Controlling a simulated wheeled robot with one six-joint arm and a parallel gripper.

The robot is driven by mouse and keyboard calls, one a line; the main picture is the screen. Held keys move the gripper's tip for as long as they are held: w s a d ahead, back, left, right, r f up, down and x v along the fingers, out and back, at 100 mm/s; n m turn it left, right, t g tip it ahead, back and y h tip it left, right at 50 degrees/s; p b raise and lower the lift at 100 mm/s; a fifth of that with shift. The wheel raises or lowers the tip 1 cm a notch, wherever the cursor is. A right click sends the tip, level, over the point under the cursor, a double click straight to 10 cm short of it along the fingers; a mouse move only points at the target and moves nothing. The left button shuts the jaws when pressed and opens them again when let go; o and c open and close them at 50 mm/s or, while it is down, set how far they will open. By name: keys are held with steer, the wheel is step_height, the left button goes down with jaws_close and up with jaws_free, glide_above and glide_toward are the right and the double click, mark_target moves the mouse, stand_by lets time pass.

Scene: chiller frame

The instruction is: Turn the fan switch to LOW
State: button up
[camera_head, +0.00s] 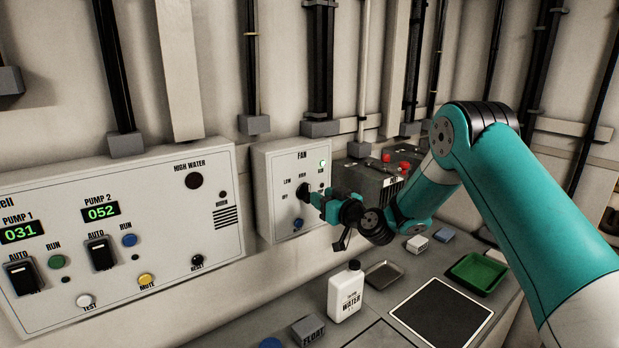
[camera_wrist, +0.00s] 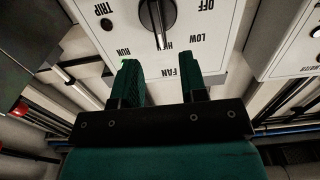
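The fan switch is a black rotary knob (camera_head: 302,191) on the white FAN panel (camera_head: 267,222). OFF, LOW and HIGH are printed around it. In the wrist view, upside down, the knob (camera_wrist: 157,15) has a light line that appears to point toward HIGH. The green RUN light (camera_head: 323,163) is lit. My gripper (camera_head: 322,204) is in front of the panel, close to the right of the knob in the head view. In the wrist view my gripper (camera_wrist: 162,68) has its fingers apart with nothing between them. The knob lies beyond the fingertips; I see no clear contact.
A larger pump panel (camera_head: 150,245) is on the wall to the left. A blue button (camera_head: 298,224) sits below the knob. On the bench are a white water bottle (camera_head: 345,294), a green tray (camera_head: 478,273) and a grey FLOAT block (camera_head: 309,331).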

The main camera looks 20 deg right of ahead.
mark_target(309, 189)
steer(key=p+x, duration=0.2)
steer(key=x, duration=0.4)
steer(key=shift+w+a, duration=0.1)
jaws_close()
